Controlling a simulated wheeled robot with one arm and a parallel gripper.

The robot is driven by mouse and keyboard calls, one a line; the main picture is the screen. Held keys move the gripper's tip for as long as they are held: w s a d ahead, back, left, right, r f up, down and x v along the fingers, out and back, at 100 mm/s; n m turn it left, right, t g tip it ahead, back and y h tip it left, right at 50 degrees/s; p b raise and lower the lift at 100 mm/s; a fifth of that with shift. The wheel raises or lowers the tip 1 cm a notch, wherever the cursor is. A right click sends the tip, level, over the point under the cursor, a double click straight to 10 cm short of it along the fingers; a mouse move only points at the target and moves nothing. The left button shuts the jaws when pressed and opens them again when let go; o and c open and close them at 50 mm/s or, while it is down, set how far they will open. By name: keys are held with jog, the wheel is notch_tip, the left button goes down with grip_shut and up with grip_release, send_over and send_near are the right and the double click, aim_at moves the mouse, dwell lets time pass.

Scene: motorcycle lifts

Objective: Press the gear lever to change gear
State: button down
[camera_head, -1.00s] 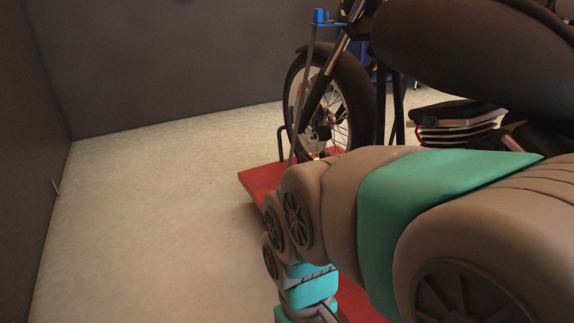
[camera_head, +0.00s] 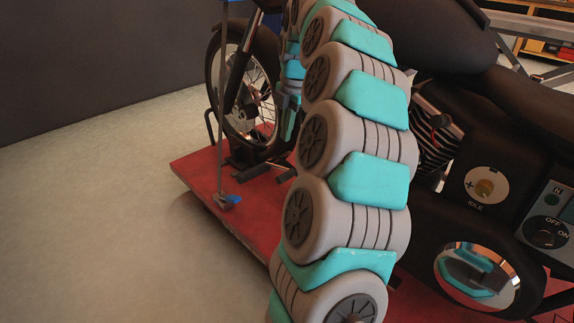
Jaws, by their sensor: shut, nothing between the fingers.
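The black motorcycle (camera_head: 450,45) stands on a red lift platform (camera_head: 190,165), with its spoked front wheel (camera_head: 250,90) at the left. I cannot make out the gear lever; my arm covers much of the bike's lower side. A round chrome-rimmed engine cover (camera_head: 478,275) shows at lower right. My arm rises through the middle and bends over at the top. My gripper (camera_head: 288,128) hangs small beside the front wheel, shut and empty, its fingertips hard to see.
A thin upright post with a blue clamp (camera_head: 232,199) at its foot stands at the platform's left edge. The floor (camera_head: 100,220) at the left is clear up to the dark wall (camera_head: 90,60). A shelf (camera_head: 545,45) stands far right.

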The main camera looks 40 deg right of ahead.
jog(key=d, duration=0.3)
jog(key=shift+n, duration=0.4)
send_near(291, 177)
jog(key=f, duration=0.1)
jog(key=w+f, duration=0.1)
jog(key=f, duration=0.1)
jog(key=w+a+f, duration=0.1)
jog(key=f, duration=0.1)
jog(key=shift+w+f+p, duration=0.15)
jog(key=shift+w+p, duration=0.1)
jog(key=shift+p, duration=0.05)
jog(key=f+t+b, duration=0.1)
jog(key=f+b, duration=0.1)
jog(key=s+f+t+b, duration=0.1)
jog(key=b, duration=0.1)
jog(key=shift+s+f, duration=0.25)
jog(key=shift+f, duration=0.1)
jog(key=f+t+b, duration=0.1)
jog(key=b, duration=0.1)
jog(key=t+b, duration=0.1)
jog(key=shift+s+f+b, duration=0.3)
jog(key=shift+f+b, duration=0.1)
jog(key=shift+a+f, duration=0.1)
